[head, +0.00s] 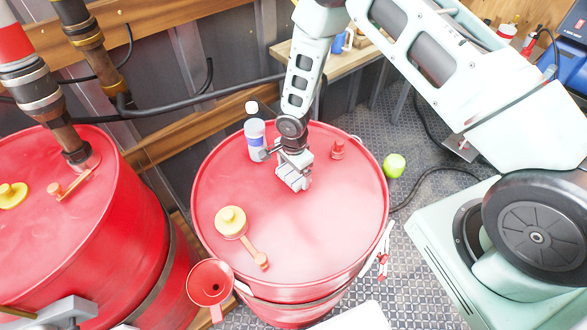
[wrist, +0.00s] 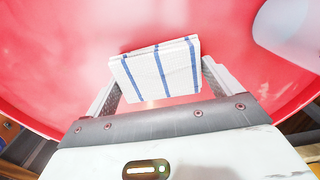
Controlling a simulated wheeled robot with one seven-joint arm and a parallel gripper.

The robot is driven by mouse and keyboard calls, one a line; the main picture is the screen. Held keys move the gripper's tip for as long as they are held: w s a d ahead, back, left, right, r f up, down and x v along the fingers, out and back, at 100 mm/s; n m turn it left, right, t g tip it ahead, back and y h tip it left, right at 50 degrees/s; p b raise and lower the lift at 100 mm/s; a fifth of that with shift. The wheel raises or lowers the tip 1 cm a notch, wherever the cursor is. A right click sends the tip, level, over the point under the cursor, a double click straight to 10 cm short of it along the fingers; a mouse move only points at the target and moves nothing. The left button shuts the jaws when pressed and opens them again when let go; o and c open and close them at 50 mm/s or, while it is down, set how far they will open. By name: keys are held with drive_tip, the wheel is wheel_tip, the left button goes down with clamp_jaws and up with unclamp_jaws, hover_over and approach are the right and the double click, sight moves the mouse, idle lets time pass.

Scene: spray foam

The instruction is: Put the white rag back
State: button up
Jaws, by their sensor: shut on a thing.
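The white rag (wrist: 158,72), folded flat with blue stripes, is between the two fingers of my gripper (wrist: 161,84) in the wrist view. My gripper (head: 293,172) is shut on it, over the top of the middle red drum (head: 330,230). In the head view the rag is hard to tell apart from the pale fingers. I cannot tell whether it touches the drum top.
A white bottle with a blue label (head: 255,138) stands close left of my gripper. A small red item (head: 338,149) is to its right. A yellow cap (head: 231,221) and orange-handled piece lie at the front left. A red funnel (head: 210,283) hangs by the rim. The drum's front right is clear.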

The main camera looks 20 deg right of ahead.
sight(294, 172)
drive_tip(key=shift+f, duration=0.1)
drive_tip(key=o, duration=0.6)
wheel_tip(294, 172, up, 12)
drive_tip(key=b, duration=0.5)
drive_tip(key=s+a+r+n, duration=0.6)
drive_tip(key=s+r+n, duration=0.4)
drive_tip(key=r, duration=0.2)
drive_tip(key=s+r+n, duration=0.2)
drive_tip(key=s+n, duration=0.2)
drive_tip(key=s, duration=0.1)
drive_tip(key=s+r+n, duration=0.3)
drive_tip(key=s+n, duration=0.1)
drive_tip(key=s, duration=0.2)
drive_tip(key=s+r+n, duration=0.2)
drive_tip(key=s+n, duration=0.2)
drive_tip(key=s, duration=0.2)
drive_tip(key=shift+a+r+y, duration=0.2)
drive_tip(key=shift+r+y, duration=0.1)
